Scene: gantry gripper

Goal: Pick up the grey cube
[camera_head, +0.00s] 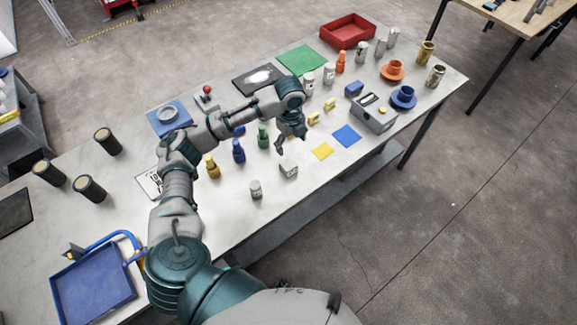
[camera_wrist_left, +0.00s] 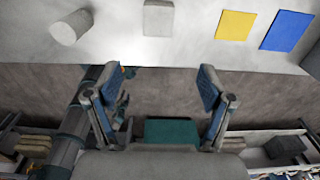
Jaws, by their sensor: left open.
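The grey cube (camera_head: 288,169) sits on the light table near its front edge, right of a small grey can (camera_head: 256,190). In the left wrist view the cube (camera_wrist_left: 158,18) shows at the top middle, beyond the fingertips. My left gripper (camera_head: 291,144) is just behind and above the cube in the head view, apart from it. In the left wrist view my left gripper (camera_wrist_left: 156,80) has its two fingers wide apart with nothing between them. My right gripper is not in view.
A yellow square (camera_head: 322,151) and a blue square (camera_head: 346,136) lie right of the cube. Blue (camera_head: 238,151) and green (camera_head: 263,135) bottles stand behind left. A grey box (camera_head: 373,114) stands farther right. The table in front of the cube is clear to the edge.

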